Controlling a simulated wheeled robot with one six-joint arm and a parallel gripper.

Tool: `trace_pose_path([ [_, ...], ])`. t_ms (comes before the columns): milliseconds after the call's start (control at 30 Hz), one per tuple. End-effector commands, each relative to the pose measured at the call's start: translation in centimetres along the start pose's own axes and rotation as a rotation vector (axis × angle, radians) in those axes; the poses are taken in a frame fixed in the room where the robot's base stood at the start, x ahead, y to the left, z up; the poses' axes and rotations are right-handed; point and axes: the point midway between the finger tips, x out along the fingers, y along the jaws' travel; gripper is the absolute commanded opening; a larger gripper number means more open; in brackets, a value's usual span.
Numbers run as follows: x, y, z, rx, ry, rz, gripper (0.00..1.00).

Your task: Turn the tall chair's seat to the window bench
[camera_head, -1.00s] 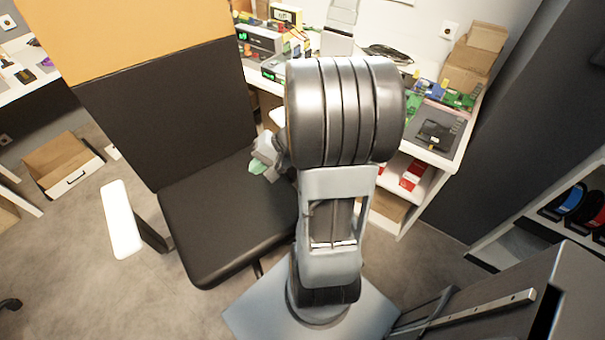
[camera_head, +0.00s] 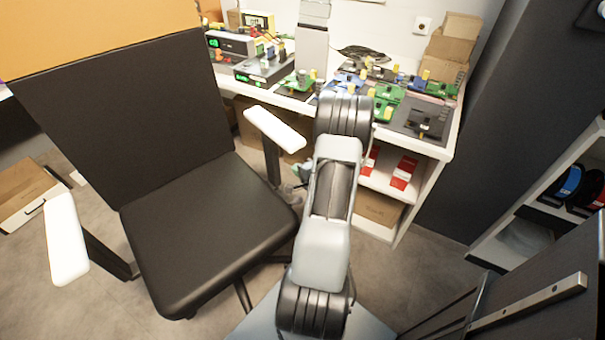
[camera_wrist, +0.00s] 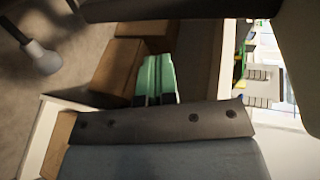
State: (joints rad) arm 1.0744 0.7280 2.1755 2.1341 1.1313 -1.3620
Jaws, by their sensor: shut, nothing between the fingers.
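The tall chair has a black seat (camera_head: 205,230), a black back with an orange upper part (camera_head: 100,35), and two white armrests. Its left armrest (camera_head: 66,240) and right armrest (camera_head: 274,128) are both clear in the head view. The back is on the far left and the seat extends toward the lower right. A white bench (camera_head: 440,150) loaded with electronics stands behind and right of the chair; no window shows. My gripper, with green fingers (camera_wrist: 155,78), is shut and empty. In the head view it is mostly hidden behind my arm, low beside the seat's right edge.
Brown cartons (camera_head: 380,208) and red-and-white boxes (camera_head: 403,172) sit on shelves under the bench. Shelving with spools (camera_head: 568,185) stands at right. Some floor is clear between bench and shelving.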

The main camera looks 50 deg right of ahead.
Motion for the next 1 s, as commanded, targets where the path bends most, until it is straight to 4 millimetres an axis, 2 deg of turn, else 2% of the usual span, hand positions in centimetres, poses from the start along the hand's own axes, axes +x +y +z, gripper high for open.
trace_pose_path([
  [33,1.1,0.1,0.1,-0.002,-0.004,0.001,0.00],
  [200,4.2,0.1,0.1,0.000,-0.004,0.001,0.00],
  [433,7.0,-0.7,0.1,0.001,-0.002,0.000,0.00],
  [700,8.3,-1.2,0.0,0.001,-0.001,0.001,0.00],
  [1000,8.4,-1.2,0.0,0.002,-0.001,0.001,0.00],
])
